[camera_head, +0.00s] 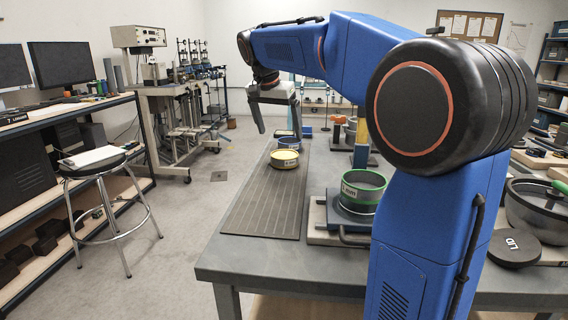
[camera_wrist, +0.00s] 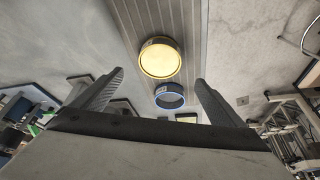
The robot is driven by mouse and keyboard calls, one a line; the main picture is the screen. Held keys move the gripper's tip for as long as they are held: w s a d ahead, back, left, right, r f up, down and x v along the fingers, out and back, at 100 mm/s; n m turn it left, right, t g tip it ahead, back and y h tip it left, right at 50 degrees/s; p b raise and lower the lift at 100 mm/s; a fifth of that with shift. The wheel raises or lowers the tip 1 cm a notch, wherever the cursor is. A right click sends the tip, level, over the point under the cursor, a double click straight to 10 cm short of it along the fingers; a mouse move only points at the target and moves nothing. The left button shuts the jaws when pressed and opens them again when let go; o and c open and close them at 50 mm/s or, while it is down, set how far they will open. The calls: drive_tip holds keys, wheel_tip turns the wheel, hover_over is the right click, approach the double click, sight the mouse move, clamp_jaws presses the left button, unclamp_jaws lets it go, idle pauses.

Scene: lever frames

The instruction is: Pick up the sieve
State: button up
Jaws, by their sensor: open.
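Several round sieves stand on the workbench. A yellow-rimmed sieve (camera_head: 284,160) sits on a grey ribbed mat (camera_head: 258,212), with a blue-rimmed sieve (camera_head: 289,143) just behind it. A green-rimmed sieve (camera_head: 363,192), with a "1 mm" label, stands on a dark base to the right of the mat. My gripper (camera_head: 279,132) is open and empty, above the far part of the mat. In the wrist view, the yellow sieve (camera_wrist: 160,59) and the blue sieve (camera_wrist: 170,96) lie below, within the gap between my fingers (camera_wrist: 160,78). Both appear well apart from the fingers.
A black lid (camera_head: 515,248) marked "LID" and a large metal pan (camera_head: 540,212) are at the bench's right. My arm hides part of the bench. A stool (camera_head: 92,160) stands on the floor at left. The near part of the mat is bare.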

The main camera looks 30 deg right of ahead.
approach(285, 154)
drive_tip(key=s+f, duration=0.2)
drive_tip(key=shift+s+a+f, duration=0.15)
drive_tip(key=shift+s+f, duration=0.05)
drive_tip(key=shift+s, duration=0.05)
drive_tip(key=shift+x, duration=2.65)
drive_tip(key=shift+s+a, duration=0.2)
drive_tip(key=c, duration=1.3)
